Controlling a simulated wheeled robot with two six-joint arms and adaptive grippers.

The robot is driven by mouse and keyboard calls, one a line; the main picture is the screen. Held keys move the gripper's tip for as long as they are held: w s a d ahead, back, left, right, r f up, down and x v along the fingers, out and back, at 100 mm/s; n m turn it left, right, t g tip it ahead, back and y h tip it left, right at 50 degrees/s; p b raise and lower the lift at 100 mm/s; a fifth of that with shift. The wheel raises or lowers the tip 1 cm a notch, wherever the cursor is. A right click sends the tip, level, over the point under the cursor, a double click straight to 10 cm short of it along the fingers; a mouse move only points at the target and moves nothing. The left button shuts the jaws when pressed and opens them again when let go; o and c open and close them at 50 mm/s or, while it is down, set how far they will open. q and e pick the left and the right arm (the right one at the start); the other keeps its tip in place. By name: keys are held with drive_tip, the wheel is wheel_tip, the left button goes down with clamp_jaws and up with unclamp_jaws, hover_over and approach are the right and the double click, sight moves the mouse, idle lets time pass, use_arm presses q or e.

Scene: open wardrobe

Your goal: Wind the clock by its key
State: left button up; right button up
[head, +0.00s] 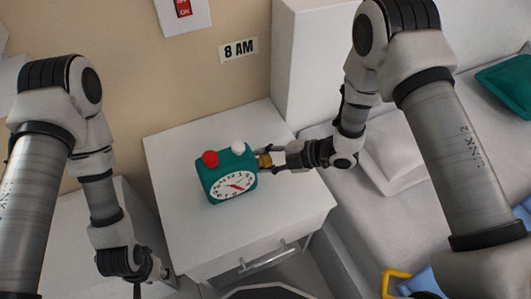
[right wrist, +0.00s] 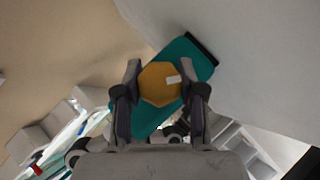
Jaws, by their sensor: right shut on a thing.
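A teal clock (head: 213,184) with a white face, a red knob and a white knob on top stands on the white nightstand. Its gold key (head: 264,158) sticks out from its right side. In the right wrist view the key is a gold octagonal knob (right wrist: 157,86) with a pale mark, in front of the teal clock body (right wrist: 190,57). My right gripper (head: 266,160) is shut on the key, one finger on each side. My left gripper (head: 139,284) hangs low at the left, away from the clock; its fingers are too unclear to read.
The white nightstand top (head: 290,205) is clear around the clock. A drawer handle (head: 268,256) is on its front. An "8 AM" sign (head: 238,50) and a switch (head: 184,8) are on the wall behind. A bed with a green pillow (head: 507,84) lies right.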

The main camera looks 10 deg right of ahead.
drive_tip(key=shift+g+h+p, duration=0.3)
drive_tip(key=shift+p, duration=0.05)
idle(0.3)
drive_tip(key=o, duration=1.2)
drive_tip(key=v, duration=1.2)
drive_tip(key=shift+f, duration=0.1)
